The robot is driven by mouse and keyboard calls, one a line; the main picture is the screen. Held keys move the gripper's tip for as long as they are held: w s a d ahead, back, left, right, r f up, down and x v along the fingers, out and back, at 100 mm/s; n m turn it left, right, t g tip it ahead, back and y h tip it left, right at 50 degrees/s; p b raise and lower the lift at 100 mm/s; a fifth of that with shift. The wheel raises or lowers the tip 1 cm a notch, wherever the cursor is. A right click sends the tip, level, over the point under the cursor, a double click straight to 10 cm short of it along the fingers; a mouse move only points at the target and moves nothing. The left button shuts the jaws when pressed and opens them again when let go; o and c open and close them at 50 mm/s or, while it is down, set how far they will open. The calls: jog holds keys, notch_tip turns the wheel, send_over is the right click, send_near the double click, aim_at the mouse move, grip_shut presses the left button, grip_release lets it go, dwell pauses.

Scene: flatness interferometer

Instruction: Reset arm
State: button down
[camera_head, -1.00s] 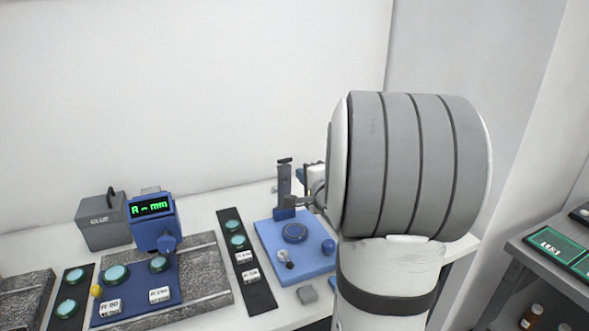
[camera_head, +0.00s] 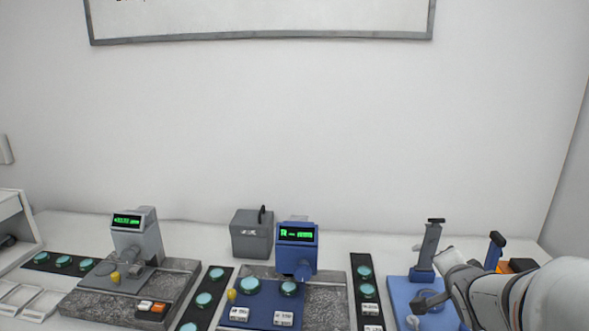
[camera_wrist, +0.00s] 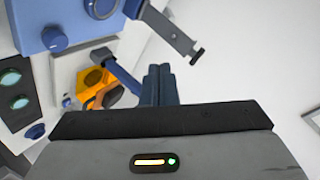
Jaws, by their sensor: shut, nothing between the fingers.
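My gripper (camera_wrist: 159,84) shows in the wrist view with its two dark blue fingers pressed together, shut and empty. In the head view my white arm reaches in from the right, over the right end of the bench; the gripper itself is hidden there. A blue stand with an upright post (camera_head: 428,247) stands beside the arm, partly covered by it. The wrist view shows a blue base with a round knob (camera_wrist: 54,38) at upper left, and a grey post (camera_wrist: 172,28) above the fingers. The fingers appear apart from both.
A blue instrument with a green display (camera_head: 297,235) stands mid-bench, a grey one (camera_head: 134,232) to its left. A grey box (camera_head: 251,235) stands behind. Dark strips with teal discs (camera_head: 204,300) lie between. An orange object (camera_wrist: 92,80) is near the fingers in the wrist view.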

jog(key=s+a+f+n+g+y, duration=0.2)
jog(key=s+a+n+g, duration=0.2)
jog(key=s+a+n, duration=0.3)
jog(key=s+a+f+n+g+y, duration=0.2)
jog(key=s+a+n+g, duration=0.3)
jog(key=s+a, duration=0.5)
jog(key=shift+a+f+n, duration=0.3)
jog(key=shift+f+n, duration=0.1)
jog(key=shift+n, duration=0.6)
